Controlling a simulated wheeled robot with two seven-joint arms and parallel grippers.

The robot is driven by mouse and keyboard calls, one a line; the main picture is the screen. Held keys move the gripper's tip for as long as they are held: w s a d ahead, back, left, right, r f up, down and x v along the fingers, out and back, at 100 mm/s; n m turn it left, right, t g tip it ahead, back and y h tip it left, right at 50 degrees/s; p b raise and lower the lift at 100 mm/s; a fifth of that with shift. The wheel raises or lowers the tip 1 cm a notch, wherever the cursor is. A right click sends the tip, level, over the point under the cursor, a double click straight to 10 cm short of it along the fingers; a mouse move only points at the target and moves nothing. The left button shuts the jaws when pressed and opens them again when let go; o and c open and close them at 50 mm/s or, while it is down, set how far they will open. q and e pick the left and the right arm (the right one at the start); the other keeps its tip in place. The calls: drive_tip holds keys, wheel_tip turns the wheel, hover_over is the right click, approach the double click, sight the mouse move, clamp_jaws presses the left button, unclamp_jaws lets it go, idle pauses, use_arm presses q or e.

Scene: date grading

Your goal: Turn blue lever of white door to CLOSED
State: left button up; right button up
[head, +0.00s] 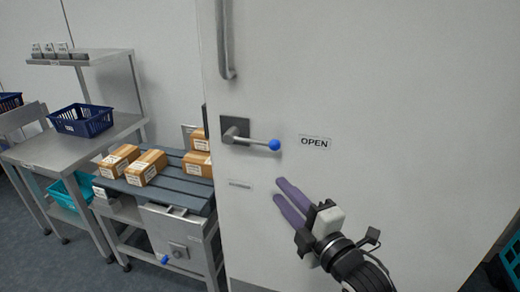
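The white door (400,100) fills the middle and right of the head view. Its lever (251,140) has a grey arm ending in a blue ball (274,145), on a dark square plate. The lever points right, roughly level and slightly down, toward a label reading OPEN (315,142). A small plate (240,184) sits below the lever; its text is not legible. My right gripper (279,191), with purple fingers, is below the blue ball, apart from the lever. Its fingers are parted with nothing between them. My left gripper is not in view.
A vertical handle (225,40) is above the lever. Left of the door, a slatted bench (172,185) carries several cardboard boxes (146,168), and a second blue knob (165,260) sits low on its front. A steel table (65,150) holds a blue basket (82,121).

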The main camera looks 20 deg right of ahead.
sight(264, 145)
wheel_tip(264, 145, up, 6)
drive_tip(key=w+n+t, duration=0.1)
drive_tip(key=w+n, duration=0.1)
drive_tip(key=n, duration=0.1)
drive_tip(key=shift+y, duration=0.3)
drive_tip(key=x, duration=0.5)
drive_tip(key=p+x, duration=0.1)
drive_tip(key=x, duration=0.2)
drive_tip(key=shift+w+d+r, duration=0.1)
drive_tip(key=shift+r, duration=0.15)
drive_tip(key=shift+w, duration=0.65)
clamp_jaws()
